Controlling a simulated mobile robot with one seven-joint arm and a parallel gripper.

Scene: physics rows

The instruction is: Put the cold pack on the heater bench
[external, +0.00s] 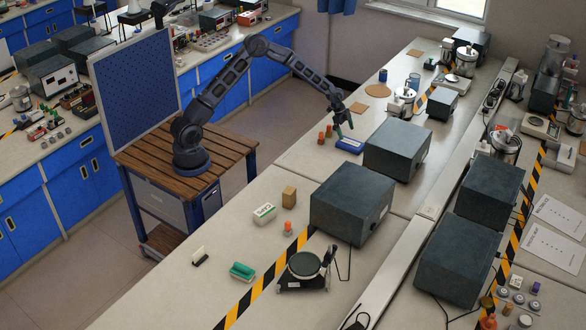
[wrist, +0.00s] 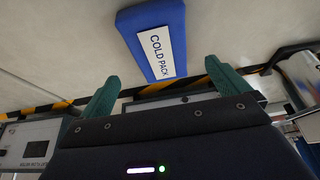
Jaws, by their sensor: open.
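The cold pack (external: 349,145) is a blue slab with a white label, lying on the pale worktop in front of a dark grey box. In the wrist view the cold pack (wrist: 176,22) fills the top middle, with its label reading "COLD PACK". My gripper (external: 343,128) hangs just above it, fingers pointing down. In the wrist view my gripper (wrist: 162,68) shows two teal fingers spread apart, with the near end of the pack between and beyond them. Nothing is held. I cannot tell which surface is the heater bench.
Orange-brown cylinders (external: 321,138) stand just left of the pack. Dark grey boxes (external: 396,150) and (external: 351,203) stand close on the right and nearer the camera. Worktop left of the boxes is partly clear.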

